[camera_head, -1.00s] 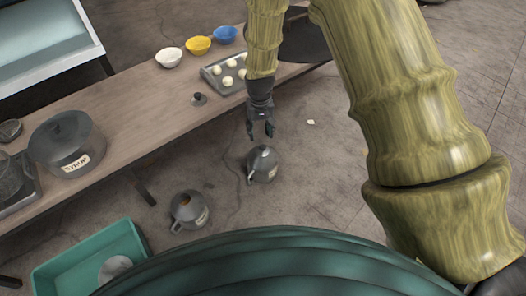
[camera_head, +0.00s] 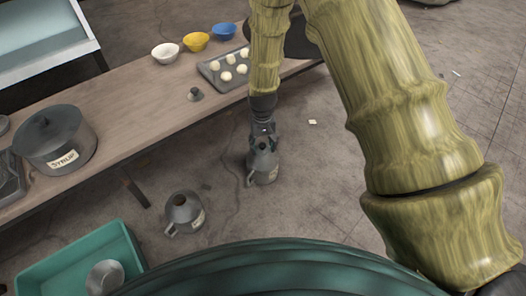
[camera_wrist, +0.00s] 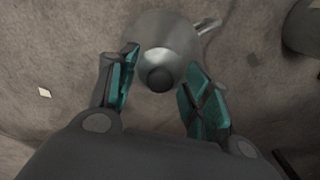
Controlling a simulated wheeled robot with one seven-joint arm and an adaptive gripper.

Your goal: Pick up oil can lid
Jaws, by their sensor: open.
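A grey metal oil can (camera_head: 264,170) with a side handle and a pale label stands on the floor. Its dark round lid (camera_wrist: 160,79) shows at the top of the can in the wrist view. My gripper (camera_head: 263,138) is open right above the can. In the wrist view its two teal-padded fingers (camera_wrist: 162,62) are apart, one on each side of the can's top, with the lid between them. I cannot tell whether either finger touches the lid.
A second grey can (camera_head: 184,212) stands on the floor to the left. A teal bin (camera_head: 125,240) holds a metal item. The wooden table (camera_head: 130,120) bears a syrup pot (camera_head: 55,140), a small dark knob (camera_head: 195,94), a tray (camera_head: 212,80) and three bowls.

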